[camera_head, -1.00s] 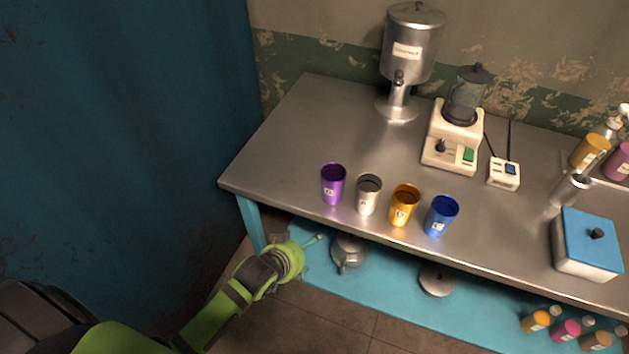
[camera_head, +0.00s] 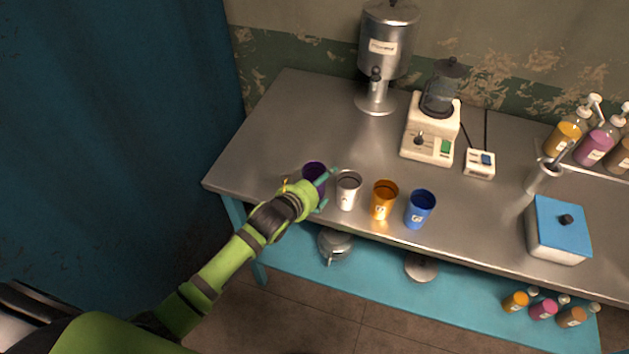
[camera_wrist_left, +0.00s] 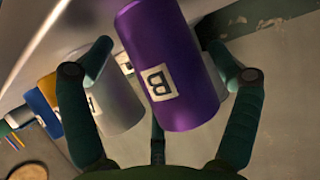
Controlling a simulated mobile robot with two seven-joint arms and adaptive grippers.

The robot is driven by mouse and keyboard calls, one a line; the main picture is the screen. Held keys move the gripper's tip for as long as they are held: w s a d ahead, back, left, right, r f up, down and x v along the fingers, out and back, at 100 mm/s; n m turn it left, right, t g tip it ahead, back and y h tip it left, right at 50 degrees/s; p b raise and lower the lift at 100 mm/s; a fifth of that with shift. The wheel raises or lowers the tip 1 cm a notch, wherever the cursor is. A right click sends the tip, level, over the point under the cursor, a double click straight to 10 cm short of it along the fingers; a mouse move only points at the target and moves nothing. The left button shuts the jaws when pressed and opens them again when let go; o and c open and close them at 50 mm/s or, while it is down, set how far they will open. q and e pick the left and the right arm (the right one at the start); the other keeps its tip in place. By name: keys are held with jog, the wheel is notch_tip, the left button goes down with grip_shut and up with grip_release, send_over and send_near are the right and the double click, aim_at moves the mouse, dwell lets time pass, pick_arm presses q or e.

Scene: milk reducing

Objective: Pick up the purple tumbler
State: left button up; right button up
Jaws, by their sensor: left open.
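The purple tumbler (camera_head: 314,170) stands upright near the front edge of the metal table, at the left end of a row of cups. My left gripper (camera_head: 312,188) is at the tumbler and partly hides it in the head view. In the left wrist view the purple tumbler (camera_wrist_left: 185,60), with a white letter label, is between the spread green fingers (camera_wrist_left: 160,75). The fingers are open, with one on each side of it; I cannot tell whether any finger touches it. My right gripper is not in view.
A silver cup (camera_head: 347,191) stands close to the right of the tumbler, then an orange cup (camera_head: 383,200) and a blue cup (camera_head: 420,209). A metal dispenser (camera_head: 386,50) and a blender (camera_head: 433,125) stand behind. The table's left part (camera_head: 270,135) is clear.

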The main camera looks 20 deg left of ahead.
pick_arm(q)
jog(key=shift+w+d+f, duration=0.1)
jog(key=shift+w, duration=0.1)
jog(key=c, duration=1)
